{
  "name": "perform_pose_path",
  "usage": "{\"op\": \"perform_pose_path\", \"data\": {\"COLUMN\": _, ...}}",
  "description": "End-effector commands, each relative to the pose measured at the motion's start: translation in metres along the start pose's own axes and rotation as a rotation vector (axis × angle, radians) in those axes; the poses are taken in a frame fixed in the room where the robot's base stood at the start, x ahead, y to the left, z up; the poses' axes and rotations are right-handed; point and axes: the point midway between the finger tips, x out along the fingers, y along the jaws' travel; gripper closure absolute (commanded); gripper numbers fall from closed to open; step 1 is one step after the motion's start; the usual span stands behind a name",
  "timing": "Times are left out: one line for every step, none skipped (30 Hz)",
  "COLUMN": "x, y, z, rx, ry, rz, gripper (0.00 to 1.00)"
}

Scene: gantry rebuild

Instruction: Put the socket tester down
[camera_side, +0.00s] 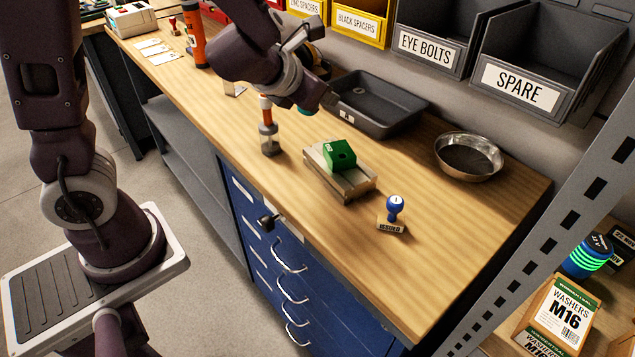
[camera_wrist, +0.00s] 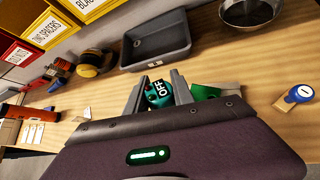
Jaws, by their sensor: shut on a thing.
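My gripper (camera_side: 318,103) is above the bench, just behind and left of a small vise in the side view. In the wrist view my gripper (camera_wrist: 158,95) has its two grey fingers on either side of a teal, rounded thing with a dark "OFF" label, which I take to be the socket tester (camera_wrist: 153,99). It is held between the fingers. In the side view only a little teal shows at the fingertips, so its lower end and its gap to the bench cannot be made out.
The vise (camera_side: 352,187) holds a green block (camera_side: 339,155). An orange-banded tool (camera_side: 268,138) stands left of it. A blue-handled stamp (camera_side: 392,210) is at right, a grey tray (camera_side: 375,103) and metal bowl (camera_side: 468,157) behind. Bare wood lies at the front right.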

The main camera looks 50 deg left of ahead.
Motion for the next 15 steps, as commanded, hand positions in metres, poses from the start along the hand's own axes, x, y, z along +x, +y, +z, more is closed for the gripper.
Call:
{"op": "perform_pose_path", "data": {"x": 0.000, "y": -0.001, "z": 0.001, "rx": 0.006, "ry": -0.002, "rz": -0.006, "gripper": 1.00}}
{"op": "perform_pose_path", "data": {"x": 0.000, "y": -0.001, "z": 0.001, "rx": 0.007, "ry": -0.003, "rz": -0.008, "gripper": 1.00}}
{"op": "perform_pose_path", "data": {"x": 0.000, "y": -0.001, "z": 0.001, "rx": 0.006, "ry": -0.002, "rz": -0.008, "gripper": 1.00}}
{"op": "perform_pose_path", "data": {"x": 0.000, "y": 0.000, "z": 0.001, "rx": 0.005, "ry": -0.002, "rz": -0.007, "gripper": 1.00}}
{"op": "perform_pose_path", "data": {"x": 0.000, "y": 0.000, "z": 0.001, "rx": 0.004, "ry": -0.002, "rz": -0.006, "gripper": 1.00}}
{"op": "perform_pose_path", "data": {"x": 0.000, "y": 0.000, "z": 0.001, "rx": 0.003, "ry": -0.002, "rz": -0.005, "gripper": 1.00}}
{"op": "perform_pose_path", "data": {"x": 0.000, "y": 0.000, "z": 0.001, "rx": 0.003, "ry": -0.002, "rz": -0.004, "gripper": 1.00}}
{"op": "perform_pose_path", "data": {"x": 0.001, "y": 0.001, "z": 0.001, "rx": -0.001, "ry": -0.002, "rz": -0.001, "gripper": 1.00}}
{"op": "perform_pose_path", "data": {"x": 0.003, "y": 0.003, "z": 0.002, "rx": -0.012, "ry": 0.000, "rz": 0.010, "gripper": 1.00}}
{"op": "perform_pose_path", "data": {"x": 0.005, "y": 0.006, "z": 0.003, "rx": -0.025, "ry": 0.002, "rz": 0.024, "gripper": 1.00}}
{"op": "perform_pose_path", "data": {"x": 0.008, "y": 0.010, "z": 0.005, "rx": -0.043, "ry": 0.005, "rz": 0.042, "gripper": 1.00}}
{"op": "perform_pose_path", "data": {"x": 0.014, "y": 0.018, "z": 0.007, "rx": -0.075, "ry": 0.011, "rz": 0.078, "gripper": 1.00}}
{"op": "perform_pose_path", "data": {"x": 0.019, "y": 0.026, "z": 0.009, "rx": -0.107, "ry": 0.015, "rz": 0.111, "gripper": 1.00}}
{"op": "perform_pose_path", "data": {"x": 0.025, "y": 0.035, "z": 0.010, "rx": -0.142, "ry": 0.021, "rz": 0.150, "gripper": 1.00}}
{"op": "perform_pose_path", "data": {"x": 0.033, "y": 0.049, "z": 0.011, "rx": -0.196, "ry": 0.029, "rz": 0.208, "gripper": 1.00}}
